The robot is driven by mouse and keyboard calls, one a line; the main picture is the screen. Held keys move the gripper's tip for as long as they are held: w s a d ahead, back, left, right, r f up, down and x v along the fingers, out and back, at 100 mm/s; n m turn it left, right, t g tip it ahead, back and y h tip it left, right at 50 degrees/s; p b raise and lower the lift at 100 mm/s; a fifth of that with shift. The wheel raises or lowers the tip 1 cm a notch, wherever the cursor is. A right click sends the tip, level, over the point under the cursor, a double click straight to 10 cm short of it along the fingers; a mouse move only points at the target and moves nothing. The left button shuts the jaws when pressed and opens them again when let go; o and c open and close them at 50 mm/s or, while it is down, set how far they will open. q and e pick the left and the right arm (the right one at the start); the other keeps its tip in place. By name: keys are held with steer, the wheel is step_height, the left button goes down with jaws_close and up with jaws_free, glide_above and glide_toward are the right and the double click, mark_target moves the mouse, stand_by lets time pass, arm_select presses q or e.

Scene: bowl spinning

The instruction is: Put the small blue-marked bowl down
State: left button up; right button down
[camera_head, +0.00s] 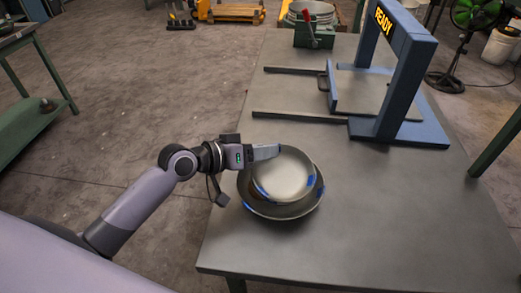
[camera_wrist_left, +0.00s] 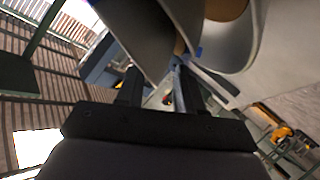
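The small blue-marked bowl (camera_head: 284,172) is pale grey with blue patches on its wall. In the head view it overlaps the larger blue-marked bowl (camera_head: 283,211), which stands on the table. Whether the two touch is hard to tell. My left gripper (camera_head: 266,152) is at the small bowl's far-left rim and appears shut on it. In the left wrist view, the fingers (camera_wrist_left: 163,88) reach to a grey bowl wall (camera_wrist_left: 143,35), with a second curved bowl wall (camera_wrist_left: 237,45) at its right. The fingertip contact is partly hidden. My right gripper is in neither view.
The grey table (camera_head: 390,225) is clear to the right and in front of the bowls. Behind stand a blue frame marked READY (camera_head: 398,80) and two dark rails (camera_head: 300,115). A green box (camera_head: 314,38) sits at the table's far end.

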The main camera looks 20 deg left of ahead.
arm_select(q)
steer(key=shift+r, duration=0.4)
steer(key=v, duration=1.2)
